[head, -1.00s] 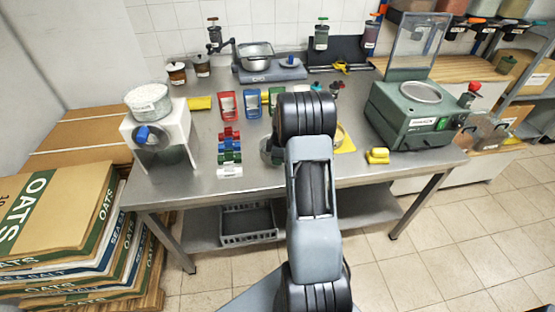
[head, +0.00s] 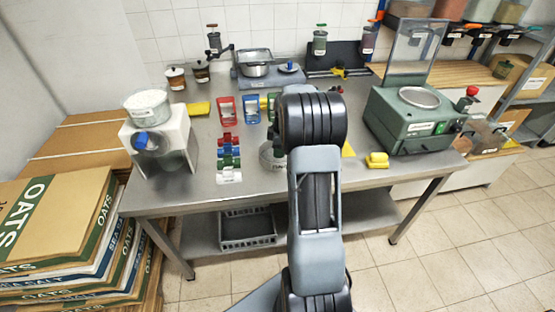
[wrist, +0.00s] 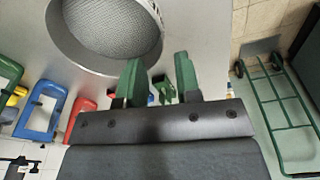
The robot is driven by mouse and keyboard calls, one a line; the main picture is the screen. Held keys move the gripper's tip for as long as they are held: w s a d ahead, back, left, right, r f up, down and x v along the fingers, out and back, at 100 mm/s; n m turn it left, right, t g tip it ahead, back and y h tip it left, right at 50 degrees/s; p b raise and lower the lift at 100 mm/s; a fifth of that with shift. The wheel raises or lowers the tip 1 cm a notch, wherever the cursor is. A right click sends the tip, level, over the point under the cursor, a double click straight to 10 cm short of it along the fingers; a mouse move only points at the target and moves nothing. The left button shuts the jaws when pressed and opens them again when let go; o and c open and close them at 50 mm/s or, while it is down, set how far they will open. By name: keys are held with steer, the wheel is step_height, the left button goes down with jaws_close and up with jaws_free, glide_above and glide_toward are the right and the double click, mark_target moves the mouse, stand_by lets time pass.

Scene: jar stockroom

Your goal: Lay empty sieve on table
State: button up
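The sieve (wrist: 106,30), a round metal ring with a grey mesh bottom, is at the upper left of the wrist view. Its mesh looks bare and empty, and it appears to rest on the grey metal table (head: 320,178). In the head view a round metal piece (head: 268,157), likely the same sieve, is partly hidden behind my arm. My gripper (wrist: 158,68) has green fingers spread apart in the wrist view. The left finger overlaps the sieve's rim in the picture and the right finger is outside it. I cannot tell if either touches. My gripper is hidden in the head view.
Red, blue and green frames (head: 226,109) and a row of coloured clips (head: 229,155) stand left of my arm. A white machine (head: 160,145) stands at the left, a green machine (head: 412,120) at the right. A yellow block (head: 377,160) lies near the front edge.

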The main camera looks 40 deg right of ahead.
steer(key=s+a+r+m, duration=0.4)
steer(key=s+a+r, duration=0.1)
steer(key=a+r, duration=0.65)
steer(key=s+a+f+m+t+h, duration=0.1)
steer(key=s+a+m, duration=0.5)
steer(key=s+a, duration=0.6)
steer(key=shift+s+f+t, duration=0.25)
steer(key=shift+s+t, duration=0.55)
steer(key=shift+s, duration=0.15)
steer(key=shift+r, duration=0.35)
